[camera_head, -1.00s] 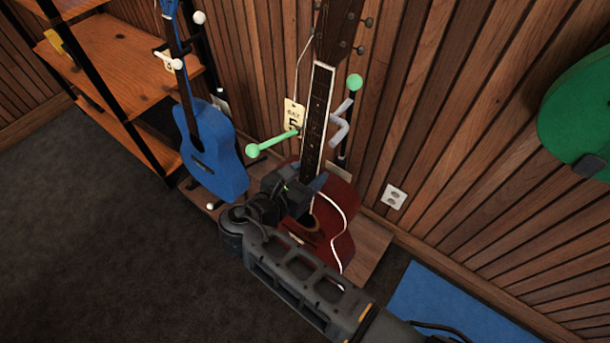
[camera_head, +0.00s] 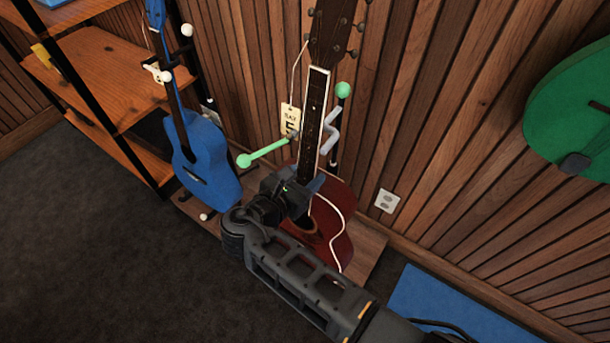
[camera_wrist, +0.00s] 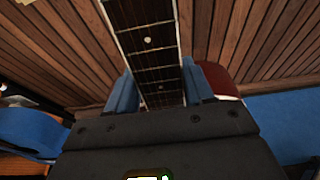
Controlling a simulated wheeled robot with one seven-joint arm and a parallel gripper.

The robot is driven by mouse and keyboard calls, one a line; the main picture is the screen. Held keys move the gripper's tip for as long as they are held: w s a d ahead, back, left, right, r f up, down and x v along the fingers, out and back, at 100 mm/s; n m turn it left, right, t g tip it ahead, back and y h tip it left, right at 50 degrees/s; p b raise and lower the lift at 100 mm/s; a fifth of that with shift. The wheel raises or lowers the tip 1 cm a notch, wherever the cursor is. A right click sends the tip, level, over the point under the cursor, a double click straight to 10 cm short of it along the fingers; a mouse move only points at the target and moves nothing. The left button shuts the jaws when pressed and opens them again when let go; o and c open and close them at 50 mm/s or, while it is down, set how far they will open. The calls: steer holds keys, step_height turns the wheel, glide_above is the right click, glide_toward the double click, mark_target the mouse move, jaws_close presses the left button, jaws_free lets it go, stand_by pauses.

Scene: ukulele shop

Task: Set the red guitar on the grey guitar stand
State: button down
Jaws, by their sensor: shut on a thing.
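The red guitar (camera_head: 335,238) stands nearly upright in the head view, its dark neck (camera_head: 314,115) rising in front of the wall. My gripper (camera_head: 300,186) is shut on the neck just above the body. In the wrist view the fretted neck (camera_wrist: 148,45) runs up between the two blue fingers of my gripper (camera_wrist: 160,92). The grey guitar stand (camera_head: 331,133), with green-tipped arms, is right behind and beside the neck. My arm and the guitar hide its lower part. I cannot tell whether the guitar touches the stand.
A blue guitar (camera_head: 203,170) stands on a rack to the left, near wooden shelves (camera_head: 120,88). A green guitar (camera_head: 575,110) hangs on the wall at right. A wall outlet (camera_head: 387,201) and a blue mat (camera_head: 455,308) are at right. The dark floor at left is clear.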

steer(key=shift+w+f, duration=0.1)
stand_by(0.6)
steer(key=shift+w+f+b, duration=0.15)
steer(key=shift+f+b, duration=1.75)
steer(key=shift+f, duration=0.55)
